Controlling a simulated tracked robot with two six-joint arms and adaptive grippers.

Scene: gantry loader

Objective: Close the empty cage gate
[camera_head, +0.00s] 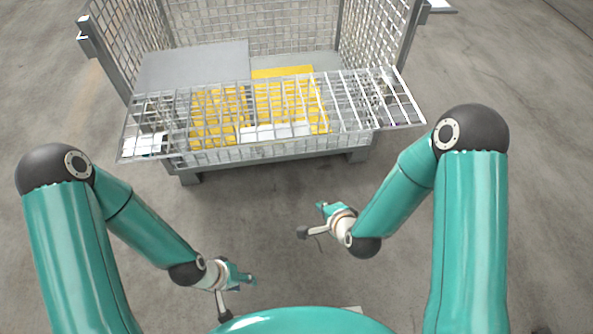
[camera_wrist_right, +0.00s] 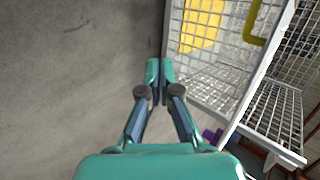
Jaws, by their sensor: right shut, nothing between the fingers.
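The wire cage (camera_head: 355,40) stands ahead, with grey posts and mesh walls. Its mesh gate (camera_head: 405,100) is swung down and slants out over the front, not upright. In the right wrist view, white-framed mesh (camera_wrist_right: 236,85) lies just right of the fingers; I cannot tell which panel it is. My right gripper (camera_head: 321,208) is in front of the cage, below the gate, apart from it. Its fingers are shut and empty in the right wrist view (camera_wrist_right: 160,72). My left gripper (camera_head: 250,280) is lower and nearer me, away from the cage; its finger opening is too small to judge.
A grey panel (camera_head: 190,66) and a yellow piece (camera_head: 283,72) show in the cage behind the gate. A yellow bar (camera_wrist_right: 254,28) and a small purple piece (camera_wrist_right: 212,136) show in the right wrist view. Concrete floor (camera_head: 260,210) between my arms and the cage is clear.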

